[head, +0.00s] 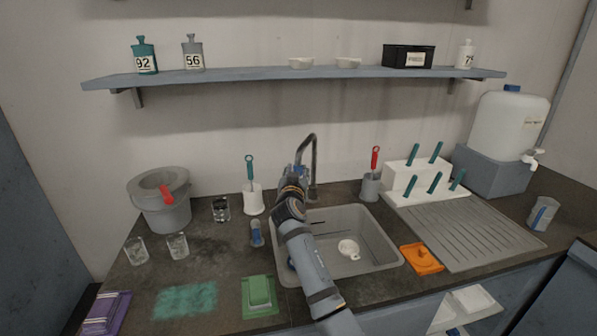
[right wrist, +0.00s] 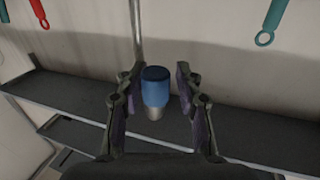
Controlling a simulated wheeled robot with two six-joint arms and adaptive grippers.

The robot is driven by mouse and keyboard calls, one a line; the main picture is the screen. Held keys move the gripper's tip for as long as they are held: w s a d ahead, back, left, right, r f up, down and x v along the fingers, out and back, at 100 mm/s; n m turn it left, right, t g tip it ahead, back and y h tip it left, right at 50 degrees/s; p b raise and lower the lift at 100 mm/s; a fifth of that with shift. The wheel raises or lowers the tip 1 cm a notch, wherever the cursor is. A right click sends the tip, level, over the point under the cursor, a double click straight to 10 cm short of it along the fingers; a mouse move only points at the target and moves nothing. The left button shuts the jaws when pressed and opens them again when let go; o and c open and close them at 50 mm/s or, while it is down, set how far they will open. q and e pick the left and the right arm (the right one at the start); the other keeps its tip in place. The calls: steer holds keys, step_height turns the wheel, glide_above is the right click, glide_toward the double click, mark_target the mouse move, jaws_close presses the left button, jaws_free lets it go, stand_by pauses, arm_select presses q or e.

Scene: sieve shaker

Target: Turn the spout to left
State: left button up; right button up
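The tap spout (head: 314,150) is a dark gooseneck pipe that rises behind the sink (head: 355,225) and curves over at the top. My right gripper (head: 298,176) is at the spout's outlet end and hides part of it. In the right wrist view, the blue outlet sleeve (right wrist: 156,87) with a pale tip is between the two fingers of my right gripper (right wrist: 158,90). The fingers are apart, with a gap on each side of the sleeve. The grey pipe rises behind it. My left gripper is not in view.
A white cup (head: 348,248) sits in the sink. A teal-handled brush holder (head: 253,198) stands left of the spout, and a red-handled one (head: 371,186) right. A blue-topped item (head: 256,232) stands by the sink's left edge, near my right arm. A shelf (head: 290,77) hangs above.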

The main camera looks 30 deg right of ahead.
steer(key=shift+o, duration=1)
steer(key=shift+a+r, duration=0.15)
steer(key=shift+s, duration=0.2)
steer(key=v, duration=0.7)
